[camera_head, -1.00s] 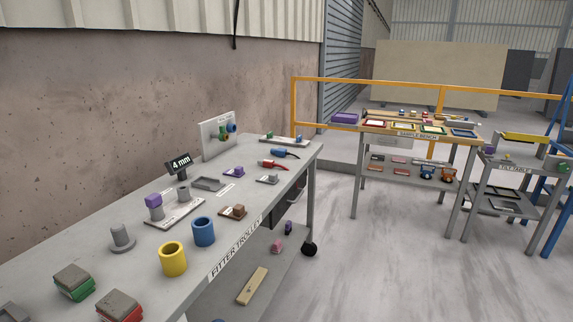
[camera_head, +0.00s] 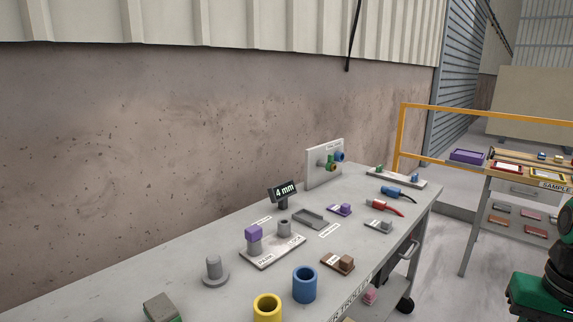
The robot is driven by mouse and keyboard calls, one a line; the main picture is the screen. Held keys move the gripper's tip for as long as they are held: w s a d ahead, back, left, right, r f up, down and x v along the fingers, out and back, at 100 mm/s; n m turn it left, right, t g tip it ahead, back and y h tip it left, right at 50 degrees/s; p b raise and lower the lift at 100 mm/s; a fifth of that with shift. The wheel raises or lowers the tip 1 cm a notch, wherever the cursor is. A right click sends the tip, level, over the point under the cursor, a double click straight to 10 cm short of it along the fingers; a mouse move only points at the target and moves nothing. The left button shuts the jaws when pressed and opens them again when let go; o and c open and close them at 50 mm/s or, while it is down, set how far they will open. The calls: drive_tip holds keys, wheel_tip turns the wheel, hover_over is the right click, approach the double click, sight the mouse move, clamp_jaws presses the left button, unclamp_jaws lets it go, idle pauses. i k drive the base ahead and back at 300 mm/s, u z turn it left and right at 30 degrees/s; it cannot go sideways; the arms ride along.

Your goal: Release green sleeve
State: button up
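A small green ring-like piece (camera_head: 331,160) sits on the upright white panel (camera_head: 318,172) at the far part of the trolley top. A blue piece (camera_head: 339,156) and an orange-brown piece (camera_head: 332,168) sit close to it on the same panel. The green piece is small here, so I cannot tell for sure that it is the green sleeve. Another small green piece (camera_head: 380,169) stands on a flat plate at the far end. My gripper is not in view; part of my arm shows at the lower right.
The grey trolley top (camera_head: 150,290) holds a yellow cylinder (camera_head: 267,308), a blue cylinder (camera_head: 304,284), a grey flanged post (camera_head: 214,271) and a "4 mm" display (camera_head: 283,192). A wall runs behind. A yellow rail (camera_head: 480,113) and another bench stand at right.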

sight(331, 156)
drive_tip(key=k, duration=1.25)
drive_tip(key=z, duration=0.45)
drive_tip(key=i, duration=0.65)
drive_tip(key=z, duration=0.45)
drive_tip(key=i, duration=1.05)
drive_tip(key=u, duration=0.75)
drive_tip(key=i, duration=0.5)
drive_tip(key=u, duration=0.45)
